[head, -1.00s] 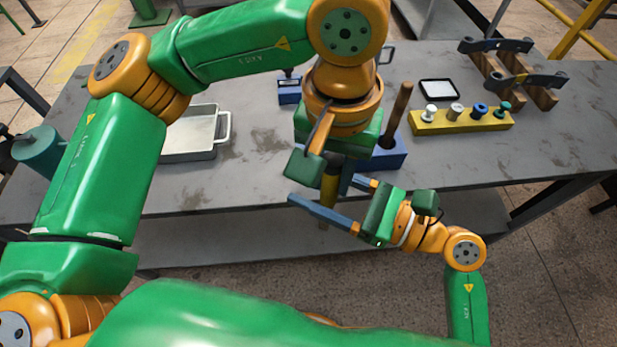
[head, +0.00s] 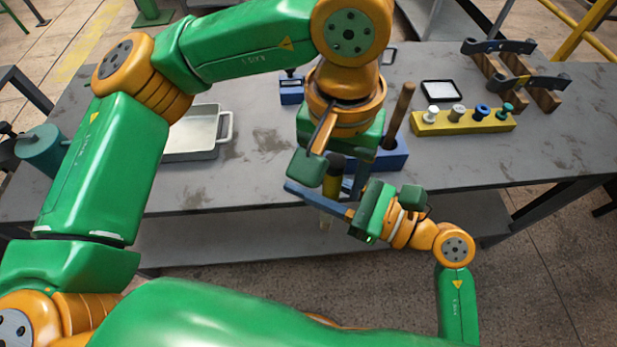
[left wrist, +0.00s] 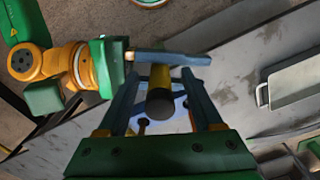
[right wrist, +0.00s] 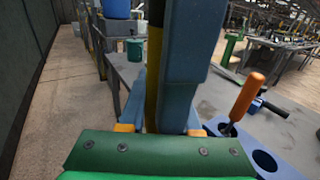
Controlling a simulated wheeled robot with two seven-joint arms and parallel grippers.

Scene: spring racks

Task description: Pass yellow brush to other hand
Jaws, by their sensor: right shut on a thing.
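The yellow brush (head: 330,207) with a dark end hangs roughly upright in front of the table's near edge. My right gripper (head: 320,196) reaches it from the right, its blue fingers shut on the brush. The right wrist view shows the yellow and black brush (right wrist: 154,75) between those fingers. My left gripper (left wrist: 160,78) points down from above. In the left wrist view its fingers stand apart on both sides of the brush's dark end (left wrist: 160,103), with gaps visible. In the head view the left fingers are largely hidden by the left hand and the right gripper.
A blue holder (head: 394,155) with a brown-handled tool (head: 399,113) stands just behind the grippers. A yellow rack (head: 435,126) with several spools is at right. A pale metal tray (head: 226,127) lies at left. The grey table (head: 260,145) is clear between tray and holder.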

